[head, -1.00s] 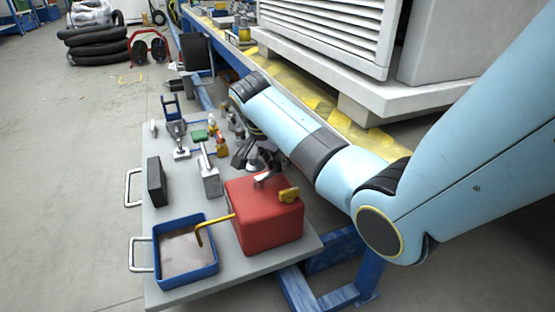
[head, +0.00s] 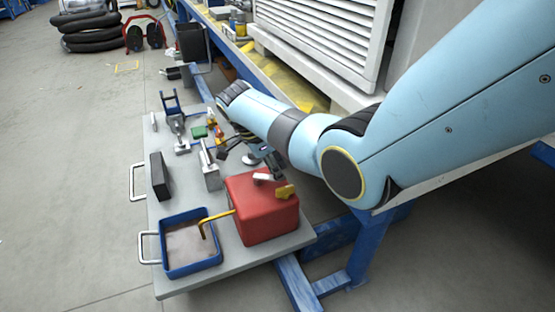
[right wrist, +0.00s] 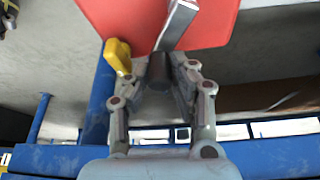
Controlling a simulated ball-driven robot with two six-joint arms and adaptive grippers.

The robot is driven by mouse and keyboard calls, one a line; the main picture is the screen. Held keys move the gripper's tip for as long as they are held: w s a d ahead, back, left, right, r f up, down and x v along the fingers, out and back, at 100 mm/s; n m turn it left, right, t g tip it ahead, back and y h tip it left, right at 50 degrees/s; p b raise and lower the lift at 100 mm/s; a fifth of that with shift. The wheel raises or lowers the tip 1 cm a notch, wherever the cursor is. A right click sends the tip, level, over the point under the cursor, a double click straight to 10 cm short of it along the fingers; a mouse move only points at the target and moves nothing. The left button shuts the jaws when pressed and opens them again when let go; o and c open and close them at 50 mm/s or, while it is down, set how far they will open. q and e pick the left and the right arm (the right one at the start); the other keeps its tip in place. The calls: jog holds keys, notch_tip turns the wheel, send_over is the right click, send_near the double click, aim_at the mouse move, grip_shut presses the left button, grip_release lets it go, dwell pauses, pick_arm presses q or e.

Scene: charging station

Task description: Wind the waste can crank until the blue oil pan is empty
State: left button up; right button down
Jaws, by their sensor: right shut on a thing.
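The red waste can (head: 262,222) stands on the grey cart top. Its light metal crank (head: 263,177) is on top and also shows in the right wrist view (right wrist: 178,25). The blue oil pan (head: 176,268) lies left of the can with brownish liquid in it. A bent yellow pipe (head: 216,217) runs from the can into the pan. My right gripper (head: 272,163) is at the can's far top edge. In the right wrist view its fingers (right wrist: 165,75) are shut on the dark crank handle (right wrist: 158,68). My left gripper is out of view.
A yellow cap (head: 285,192) sits on the can beside the crank. A dark box (head: 160,176), a green block (head: 200,132) and several tools share the cart (head: 235,262). A white louvred cabinet (head: 320,45) stands behind my arm. Open floor lies left.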

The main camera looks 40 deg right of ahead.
jog(key=shift+s+a+m+g+y+p, duration=0.15)
jog(key=shift+s+a+m+g+y, duration=0.15)
jog(key=shift+m, duration=0.65)
jog(key=shift+s+a+m+g+y+p, duration=0.2)
jog(key=shift+a+m+g, duration=0.15)
jog(key=shift+m, duration=0.6)
jog(key=shift+a, duration=0.1)
jog(key=c, duration=1.1)
grip_release()
jog(key=shift+f, duration=0.1)
jog(key=v, duration=0.8)
